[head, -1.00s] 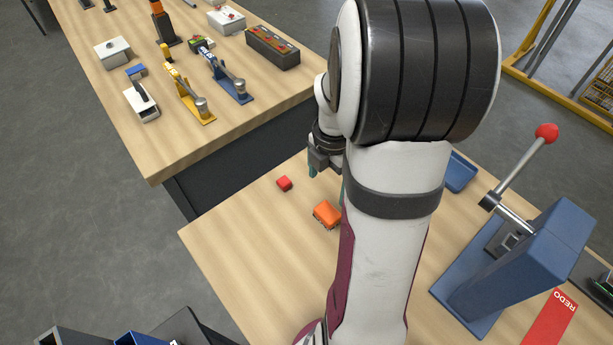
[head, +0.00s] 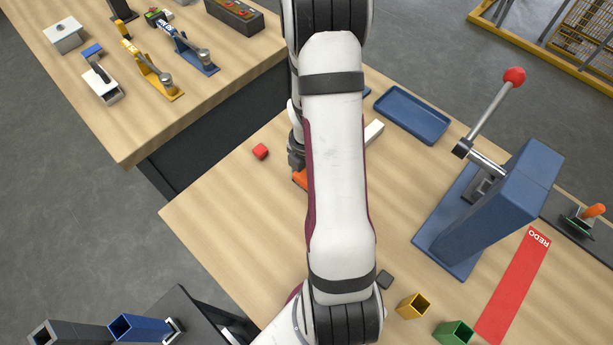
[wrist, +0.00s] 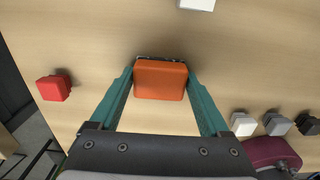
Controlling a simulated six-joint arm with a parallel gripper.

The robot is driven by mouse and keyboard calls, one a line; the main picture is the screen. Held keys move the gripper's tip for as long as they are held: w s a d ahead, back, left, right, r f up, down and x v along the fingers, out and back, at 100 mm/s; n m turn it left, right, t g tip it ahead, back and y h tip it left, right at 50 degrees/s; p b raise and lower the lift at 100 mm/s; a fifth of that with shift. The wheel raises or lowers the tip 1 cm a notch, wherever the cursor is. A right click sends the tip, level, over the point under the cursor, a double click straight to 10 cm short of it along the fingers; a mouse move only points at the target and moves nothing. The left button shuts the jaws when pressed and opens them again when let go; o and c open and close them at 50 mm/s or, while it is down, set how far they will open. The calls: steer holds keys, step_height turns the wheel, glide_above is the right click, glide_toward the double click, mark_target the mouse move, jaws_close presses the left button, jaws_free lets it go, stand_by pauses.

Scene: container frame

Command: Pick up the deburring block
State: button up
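The deburring block appears to be the orange block with a dark underside. In the wrist view the orange block (wrist: 160,80) lies on the wooden table between the two teal fingers of my gripper (wrist: 160,75). One finger is on each side, with what look like narrow gaps, so the gripper looks open around it; contact is not clear. In the head view only a left edge of the orange block (head: 300,179) shows. My arm hides the rest of it and most of my gripper.
A red cube (head: 260,151) lies to the left on the table. A white block (head: 374,131) and a blue tray (head: 412,115) are beyond my arm. A blue lever press (head: 490,205) stands at right. Small blocks, including a white one (wrist: 243,124), show in the wrist view.

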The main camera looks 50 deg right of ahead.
steer(key=c, duration=1.1)
steer(key=r, duration=0.4)
steer(key=shift+s+d+r, duration=0.15)
steer(key=shift+s+r, duration=0.2)
steer(key=shift+c, duration=0.2)
steer(key=s+d+r, duration=0.4)
steer(key=s+r, duration=0.2)
steer(key=s, duration=0.4)
steer(key=w+a+r+m, duration=0.5)
steer(key=w, duration=0.3)
steer(key=w+a+r+m, duration=0.4)
steer(key=w+a, duration=0.1)
steer(key=w, duration=0.3)
steer(key=w+a+r+m, duration=0.2)
steer(key=a+r+m, duration=0.2)
steer(key=a, duration=0.3)
steer(key=w+a+r+m, duration=0.3)
steer(key=a+r+m, duration=0.1)
steer(key=a, duration=0.3)
steer(key=shift+a+r+m, duration=0.35)
steer(key=shift+a+m, duration=0.05)
steer(key=shift+m, duration=0.1)
